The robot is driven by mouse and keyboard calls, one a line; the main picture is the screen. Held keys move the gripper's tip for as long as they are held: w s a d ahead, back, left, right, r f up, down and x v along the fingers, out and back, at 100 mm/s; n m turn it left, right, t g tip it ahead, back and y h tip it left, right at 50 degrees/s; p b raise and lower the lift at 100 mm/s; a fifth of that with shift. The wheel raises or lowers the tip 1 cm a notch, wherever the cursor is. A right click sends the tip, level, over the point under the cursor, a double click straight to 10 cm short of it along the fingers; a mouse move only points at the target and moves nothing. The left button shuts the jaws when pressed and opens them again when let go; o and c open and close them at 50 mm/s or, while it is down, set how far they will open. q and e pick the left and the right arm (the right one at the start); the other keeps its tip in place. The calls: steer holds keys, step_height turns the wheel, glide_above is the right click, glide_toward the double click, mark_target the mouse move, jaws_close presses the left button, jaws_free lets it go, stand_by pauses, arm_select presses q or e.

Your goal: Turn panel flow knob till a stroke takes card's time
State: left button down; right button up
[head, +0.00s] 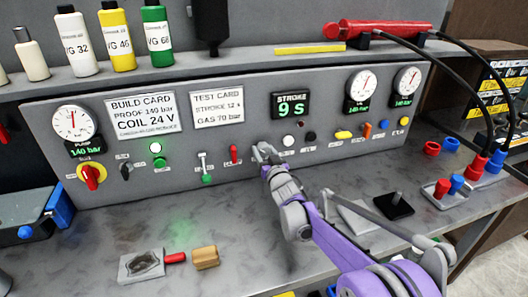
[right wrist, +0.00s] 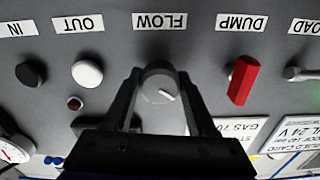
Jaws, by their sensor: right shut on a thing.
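The right wrist view shows this upside down. My right gripper (head: 266,152) reaches the panel, its two fingers (right wrist: 160,92) shut around the knob's sides. In the head view the gripper mostly hides the knob. The stroke display (head: 291,106) reads 9 s in green. The test card (head: 217,106) appears to read stroke 12 s, gas 70 bar. My left gripper is not in view.
A red dump lever (head: 233,154) and a white OUT button (head: 288,141) flank the knob closely. The build card (head: 142,115) is at left. A red tool (head: 375,29) with black hoses lies on the shelf. A tan block (head: 206,257) lies on the bench.

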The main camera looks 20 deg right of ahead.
steer(key=n, duration=0.6)
steer(key=shift+p, duration=0.3)
steer(key=n+p, duration=0.1)
steer(key=n, duration=0.5)
stand_by(0.4)
steer(key=o, duration=1.3)
steer(key=shift+o, duration=0.2)
steer(key=s, duration=1)
steer(key=shift+s+d+b, duration=0.25)
steer(key=shift+s+b, duration=0.15)
steer(key=shift+b, duration=0.05)
